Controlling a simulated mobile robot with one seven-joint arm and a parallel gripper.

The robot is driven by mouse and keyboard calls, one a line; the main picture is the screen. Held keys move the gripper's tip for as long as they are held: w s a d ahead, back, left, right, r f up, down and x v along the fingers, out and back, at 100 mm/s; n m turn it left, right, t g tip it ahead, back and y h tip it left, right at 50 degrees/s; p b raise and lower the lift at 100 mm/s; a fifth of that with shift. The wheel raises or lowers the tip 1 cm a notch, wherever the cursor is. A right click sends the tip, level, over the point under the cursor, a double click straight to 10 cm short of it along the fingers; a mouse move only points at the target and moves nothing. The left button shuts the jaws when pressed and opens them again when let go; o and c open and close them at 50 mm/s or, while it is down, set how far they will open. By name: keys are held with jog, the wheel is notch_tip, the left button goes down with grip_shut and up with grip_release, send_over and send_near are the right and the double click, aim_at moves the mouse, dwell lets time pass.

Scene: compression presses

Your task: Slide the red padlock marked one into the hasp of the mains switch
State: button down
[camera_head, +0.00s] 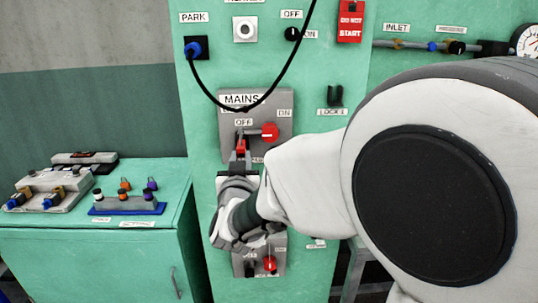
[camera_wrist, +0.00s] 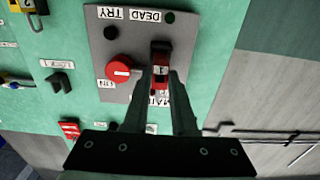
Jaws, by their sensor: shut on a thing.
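The red padlock (camera_wrist: 160,73) is held between my gripper's fingertips (camera_wrist: 161,80), with a pale mark on its face that looks like a one. In the head view, the padlock (camera_head: 240,147) shows small and red above my gripper, in front of the grey mains switch plate (camera_head: 282,150). The red switch knob (camera_head: 270,132) is beside it on the right, near the ON label. A dark part, shackle or hasp, shows at the padlock's end in the wrist view; I cannot tell whether the shackle is in the hasp.
A black cable (camera_head: 275,85) hangs across the mains label from a blue plug (camera_head: 195,48). A black lock holder (camera_head: 335,96) is right of the plate. Another red knob (camera_head: 270,263) is below my wrist. A green bench (camera_head: 90,240) with small parts stands left.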

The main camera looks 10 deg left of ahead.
aim_at(241, 152)
jog(key=shift+b+x, duration=0.3)
jog(key=shift+x, duration=1.55)
jog(key=c, duration=0.6)
grip_release()
jog(key=shift+c, duration=0.2)
jog(key=shift+s, duration=0.1)
jog(key=v, duration=1.7)
jog(key=shift+s+d+r, duration=0.1)
